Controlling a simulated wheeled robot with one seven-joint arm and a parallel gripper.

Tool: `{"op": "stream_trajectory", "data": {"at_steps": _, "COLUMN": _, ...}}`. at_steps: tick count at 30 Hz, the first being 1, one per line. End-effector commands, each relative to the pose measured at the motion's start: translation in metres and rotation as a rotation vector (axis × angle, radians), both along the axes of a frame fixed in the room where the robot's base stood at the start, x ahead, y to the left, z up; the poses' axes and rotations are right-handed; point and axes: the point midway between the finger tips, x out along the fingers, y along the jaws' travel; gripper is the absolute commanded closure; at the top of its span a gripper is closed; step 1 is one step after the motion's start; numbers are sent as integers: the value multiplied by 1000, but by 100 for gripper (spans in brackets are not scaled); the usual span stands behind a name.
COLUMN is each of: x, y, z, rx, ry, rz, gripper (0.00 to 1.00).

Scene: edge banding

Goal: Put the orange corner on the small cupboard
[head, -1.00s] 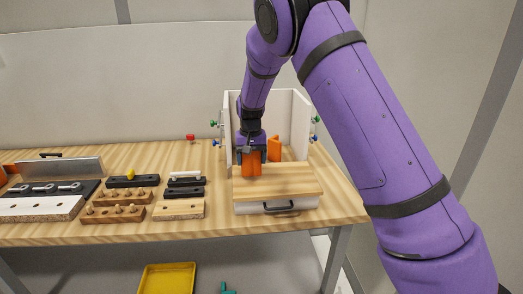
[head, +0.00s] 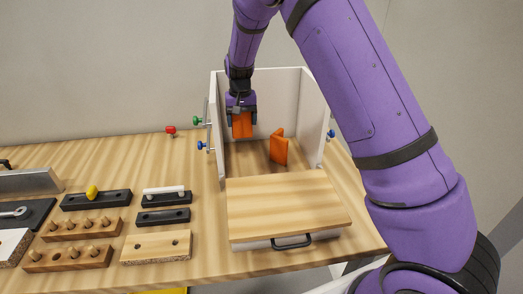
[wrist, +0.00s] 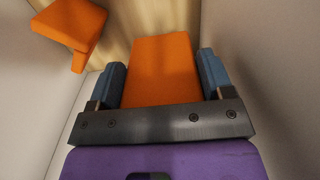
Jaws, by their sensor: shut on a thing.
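My gripper (head: 241,112) is shut on an orange corner (head: 242,128) and holds it inside the left rear part of the white-walled small cupboard (head: 316,118). In the wrist view the held orange corner (wrist: 160,72) lies between the two blue-grey fingers (wrist: 162,82). Its underside is hidden, so I cannot tell whether it touches a wall. A second orange corner (head: 279,148) stands on the wooden floor between the walls, to the right of my gripper. It also shows at the upper left of the wrist view (wrist: 75,30).
A low wooden-topped unit (head: 285,203) with a dark handle (head: 292,241) stands in front of the walls. Green (head: 197,121) and blue (head: 201,145) clamp knobs stick out on the left. Peg blocks (head: 82,229) and dark holders (head: 97,200) fill the bench's left side.

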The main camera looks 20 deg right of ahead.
Motion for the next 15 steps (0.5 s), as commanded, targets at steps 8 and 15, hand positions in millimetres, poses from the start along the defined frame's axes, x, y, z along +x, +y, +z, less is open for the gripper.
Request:
{"op": "stream_trajectory", "data": {"at_steps": 8, "x": -1, "y": 0, "z": -30, "rx": -1, "ry": 4, "rz": 0, "gripper": 48}}
{"op": "stream_trajectory", "data": {"at_steps": 15, "x": 0, "y": 0, "z": -63, "rx": -1, "ry": 1, "rz": 1, "gripper": 48}}
